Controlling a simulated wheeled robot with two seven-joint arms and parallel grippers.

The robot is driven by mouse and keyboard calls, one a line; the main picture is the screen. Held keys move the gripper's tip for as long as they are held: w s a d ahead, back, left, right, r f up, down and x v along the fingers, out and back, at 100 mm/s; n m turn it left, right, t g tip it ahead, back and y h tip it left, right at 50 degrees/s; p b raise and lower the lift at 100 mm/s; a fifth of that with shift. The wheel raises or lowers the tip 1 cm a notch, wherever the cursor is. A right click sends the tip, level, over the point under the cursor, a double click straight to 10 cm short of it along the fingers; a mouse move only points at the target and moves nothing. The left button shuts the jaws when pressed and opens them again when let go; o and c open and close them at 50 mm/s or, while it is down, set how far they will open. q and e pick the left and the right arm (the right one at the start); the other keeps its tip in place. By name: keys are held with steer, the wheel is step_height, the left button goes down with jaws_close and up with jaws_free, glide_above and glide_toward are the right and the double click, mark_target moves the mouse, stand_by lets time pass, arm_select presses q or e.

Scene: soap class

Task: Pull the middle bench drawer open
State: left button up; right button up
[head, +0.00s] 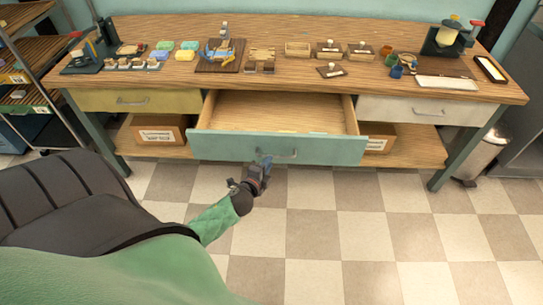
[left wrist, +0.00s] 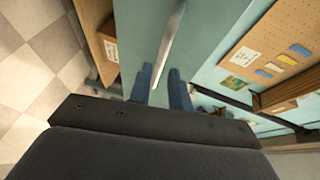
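The middle bench drawer (head: 230,146), with a pale teal front and a bare wooden inside, stands pulled well out from under the bench top. It looks empty. Its metal bar handle (head: 284,154) is on the front face. My left gripper (head: 264,161) is at the left end of this handle. In the left wrist view, the handle (left wrist: 171,42) runs between the two blue fingers of the left gripper (left wrist: 161,78), with a narrow gap seeming to show on each side. The fingers look apart, not clamped. My right gripper is not in view.
A yellow drawer (head: 170,101) at left and a white drawer (head: 385,111) at right are closed. The wooden bench top (head: 290,78) carries soaps, stamps and trays. Boxes stand on the lower shelf. A metal bin (head: 488,150) is at right. The checkered floor is clear.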

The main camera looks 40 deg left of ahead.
arm_select(q)
steer(key=shift+v, duration=1.2)
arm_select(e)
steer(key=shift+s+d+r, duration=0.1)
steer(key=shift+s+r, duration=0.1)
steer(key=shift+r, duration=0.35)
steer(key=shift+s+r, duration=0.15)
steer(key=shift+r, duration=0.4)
arm_select(q)
steer(key=s+a+f+n+g+y, duration=0.3)
steer(key=a+n+g+y, duration=0.15)
steer(key=n, duration=0.25)
steer(key=s+d+f+n+g+h, duration=0.2)
steer(key=s+d+n+g, duration=0.2)
steer(key=s+g, duration=0.15)
steer(key=s+d+r+n+g+h, duration=0.1)
steer(key=s+d+g+h, duration=0.1)
steer(key=s+d, duration=0.6)
steer(key=s+d+r+n+g+h, duration=0.1)
steer(key=s+d+h, duration=0.3)
steer(key=s+d, duration=0.4)
steer(key=d+g, duration=0.1)
steer(key=d, duration=0.5)
steer(key=shift+r, duration=0.35)
steer(key=shift+s, duration=0.2)
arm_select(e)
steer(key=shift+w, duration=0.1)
